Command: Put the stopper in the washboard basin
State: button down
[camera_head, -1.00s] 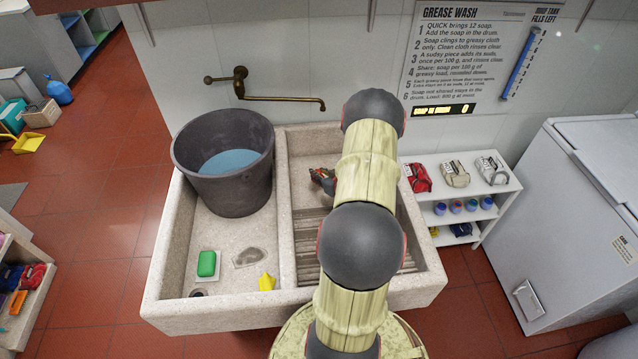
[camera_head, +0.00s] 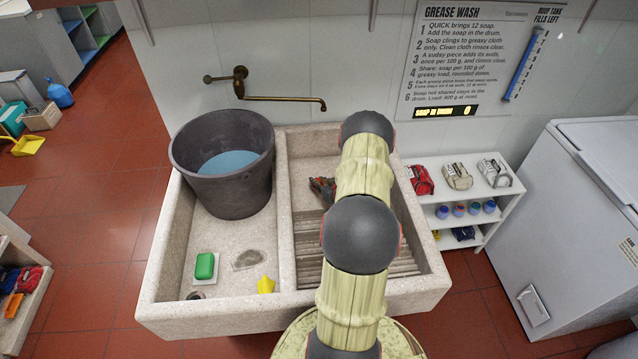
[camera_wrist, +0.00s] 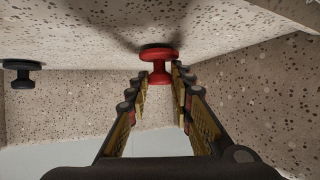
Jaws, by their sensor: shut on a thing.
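The washboard basin (camera_head: 308,245) is the right compartment of the stone sink, with ribbed stone at its front. My gripper (camera_head: 322,188) is low in its back part, half hidden by my arm. In the wrist view, my gripper (camera_wrist: 160,88) is shut on a red stopper (camera_wrist: 158,60) with a round knob and a wide flange. The flange is close to speckled stone; I cannot tell whether it touches or sits in a hole.
A dark bucket of water (camera_head: 228,190) stands in the left compartment. A brass tap (camera_head: 285,99) is above. A shelf (camera_head: 465,190) and a white chest (camera_head: 570,200) are at the right.

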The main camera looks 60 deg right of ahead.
jog(key=shift+f, duration=0.15)
jog(key=c, duration=1.6)
grip_release()
jog(key=shift+c, duration=0.2)
jog(key=shift+o, duration=0.4)
jog(key=shift+r, duration=0.2)
jog(key=p+v, duration=0.2)
jog(key=v, duration=1)
jog(key=shift+f+p, duration=0.1)
jog(key=shift+p, duration=0.3)
